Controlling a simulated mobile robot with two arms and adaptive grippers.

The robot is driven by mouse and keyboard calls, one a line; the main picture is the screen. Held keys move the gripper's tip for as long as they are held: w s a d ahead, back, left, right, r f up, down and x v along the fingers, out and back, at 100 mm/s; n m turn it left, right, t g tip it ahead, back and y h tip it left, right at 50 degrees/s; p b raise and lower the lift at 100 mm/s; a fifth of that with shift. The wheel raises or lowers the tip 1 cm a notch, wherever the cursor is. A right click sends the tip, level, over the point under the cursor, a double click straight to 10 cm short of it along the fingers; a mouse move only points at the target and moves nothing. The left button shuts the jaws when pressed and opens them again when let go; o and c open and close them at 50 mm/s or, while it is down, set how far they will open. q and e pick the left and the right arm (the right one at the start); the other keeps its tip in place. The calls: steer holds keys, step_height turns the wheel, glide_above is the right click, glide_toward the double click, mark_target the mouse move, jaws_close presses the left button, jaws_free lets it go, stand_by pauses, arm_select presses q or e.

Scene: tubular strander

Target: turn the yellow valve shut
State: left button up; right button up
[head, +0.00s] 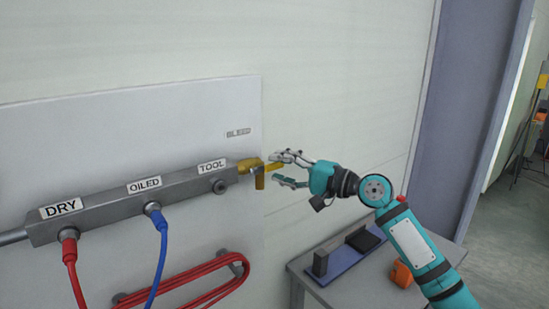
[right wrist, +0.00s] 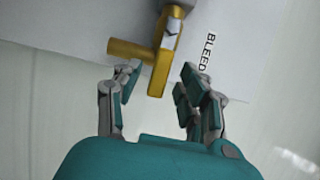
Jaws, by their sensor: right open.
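The yellow valve (head: 250,166) sits at the right end of a grey manifold (head: 130,205) on the wall panel. Its yellow handle points right, toward my right gripper, and a short yellow outlet hangs down. My right gripper (head: 274,170) is open beside the valve, with its fingertips close to the handle. In the right wrist view the yellow valve (right wrist: 160,55) shows ahead of the open right gripper (right wrist: 158,80), with one yellow end between the fingertips. I cannot tell whether a finger touches it. My left gripper is not in view.
The manifold has labels DRY, OILED and TOOL, with a red hose (head: 73,270) and a blue hose (head: 160,250) plugged in. A coiled red hose (head: 190,280) hangs below. A grey table (head: 370,290) with a blue tray (head: 345,264) and an orange object (head: 401,274) stands below my right arm.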

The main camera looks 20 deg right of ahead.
steer(key=shift+x, duration=1.15)
jaws_close()
steer(key=shift+f, duration=0.1)
